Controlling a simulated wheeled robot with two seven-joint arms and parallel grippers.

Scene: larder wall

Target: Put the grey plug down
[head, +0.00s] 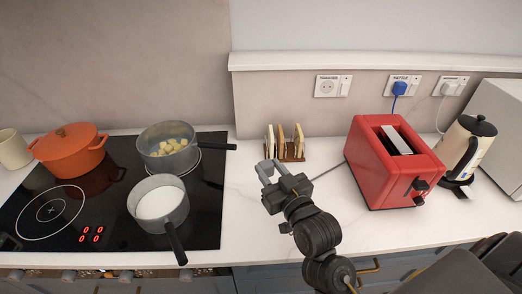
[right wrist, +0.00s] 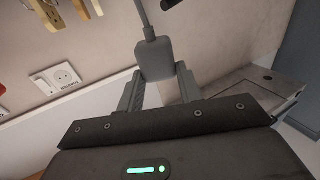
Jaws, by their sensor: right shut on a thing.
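My right gripper (head: 267,168) is over the worktop, in front of and just left of the toast rack. It is shut on the grey plug. In the right wrist view the plug (right wrist: 155,58) sits between the two fingers (right wrist: 156,80), its cord running up from its end. In the head view the plug is too small to make out between the fingers; a grey cord (head: 328,171) runs from the red toaster (head: 395,160) towards the gripper. My left gripper is not in view.
The toast rack (head: 291,156) holds bread slices. An empty socket (head: 327,86) is on the wall, with blue-plugged and white-plugged sockets to its right. A black hob (head: 95,218) with pots is on the left. White worktop (head: 300,225) is clear before the toaster.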

